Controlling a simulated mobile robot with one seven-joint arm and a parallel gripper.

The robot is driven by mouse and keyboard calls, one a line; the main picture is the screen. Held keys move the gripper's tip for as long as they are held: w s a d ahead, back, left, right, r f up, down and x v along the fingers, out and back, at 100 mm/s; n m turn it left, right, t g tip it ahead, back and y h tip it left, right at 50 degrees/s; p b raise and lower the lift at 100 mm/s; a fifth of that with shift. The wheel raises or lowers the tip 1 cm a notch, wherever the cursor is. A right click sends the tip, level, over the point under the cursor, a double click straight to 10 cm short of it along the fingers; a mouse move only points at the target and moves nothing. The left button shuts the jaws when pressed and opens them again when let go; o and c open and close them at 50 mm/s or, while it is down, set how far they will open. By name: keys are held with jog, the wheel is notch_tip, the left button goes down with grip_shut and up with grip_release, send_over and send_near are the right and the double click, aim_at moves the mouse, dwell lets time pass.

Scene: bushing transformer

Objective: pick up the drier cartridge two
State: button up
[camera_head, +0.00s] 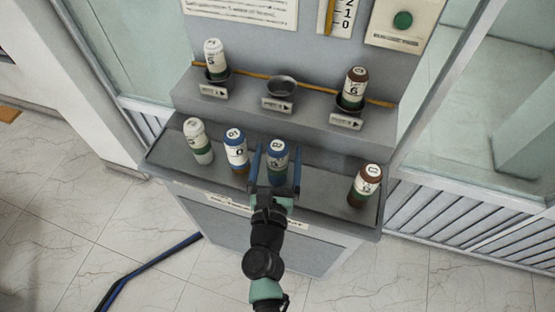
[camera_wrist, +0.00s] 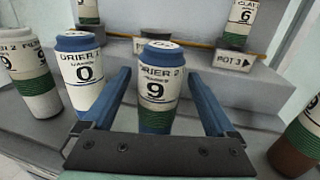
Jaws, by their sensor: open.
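Drier cartridge two (camera_head: 278,151) stands upright on the lower grey shelf. It has a blue cap and a white label reading "DRIER 2" and "9" in the wrist view (camera_wrist: 158,92). My gripper (camera_head: 275,160) is open, with its two blue fingers on either side of this cartridge. In the wrist view the gripper (camera_wrist: 159,76) shows gaps between both fingers and the cartridge. The cartridge's lower end is hidden behind the gripper's palm.
Drier one (camera_head: 236,149), also blue-capped, stands close on the left, with a white-capped filter (camera_head: 198,141) beyond it. A brown-capped cartridge (camera_head: 365,186) stands at right. On the upper step, the middle pot (camera_head: 281,87) is empty; both outer pots hold cartridges.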

jog(key=w, duration=0.3)
jog(key=shift+w+d, duration=0.1)
grip_shut()
dwell(0.4)
